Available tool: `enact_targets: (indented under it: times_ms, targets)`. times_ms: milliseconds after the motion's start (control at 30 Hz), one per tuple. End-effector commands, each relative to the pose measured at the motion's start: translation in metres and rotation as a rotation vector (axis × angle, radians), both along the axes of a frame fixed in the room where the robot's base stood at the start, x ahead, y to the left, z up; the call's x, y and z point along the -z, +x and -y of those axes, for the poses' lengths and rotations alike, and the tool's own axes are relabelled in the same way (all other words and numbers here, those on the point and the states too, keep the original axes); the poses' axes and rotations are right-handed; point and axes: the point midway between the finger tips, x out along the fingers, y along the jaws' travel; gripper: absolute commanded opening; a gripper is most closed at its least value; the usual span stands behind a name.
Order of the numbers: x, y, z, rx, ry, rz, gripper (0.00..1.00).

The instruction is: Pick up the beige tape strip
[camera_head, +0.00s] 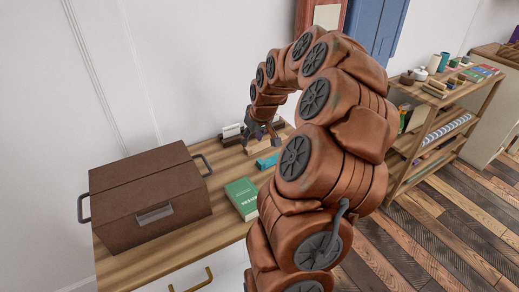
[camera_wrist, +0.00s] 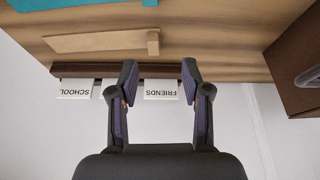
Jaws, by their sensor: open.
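A long, flat beige strip (camera_wrist: 95,42) lies on the wooden tabletop in the wrist view, with a small raised block-like piece at its right end. It looks like the beige tape strip. In the head view my gripper (camera_head: 262,133) is low over the back of the table.
A dark bar (camera_wrist: 155,70) with white cards reading SCHOOL and FRIENDS stands at the wall side. A teal item (camera_head: 267,160), a green book (camera_head: 242,197) and a large brown box (camera_head: 140,190) share the table. A shelf (camera_head: 440,130) stands at the right.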

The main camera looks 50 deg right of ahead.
Motion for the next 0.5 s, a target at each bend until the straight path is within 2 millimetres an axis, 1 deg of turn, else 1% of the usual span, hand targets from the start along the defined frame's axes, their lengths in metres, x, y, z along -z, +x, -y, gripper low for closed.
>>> enact_targets:
  times_ms: [33,100,333,500]
  targets:
    - [0.003,0.000,0.005,0.006,-0.001,0.002,0.48]
    - [0.006,0.000,0.007,0.007,-0.003,0.002,0.48]
    - [0.023,0.007,0.008,0.006,-0.002,0.001,0.48]
    - [0.029,0.010,0.009,0.005,-0.003,0.001,0.48]
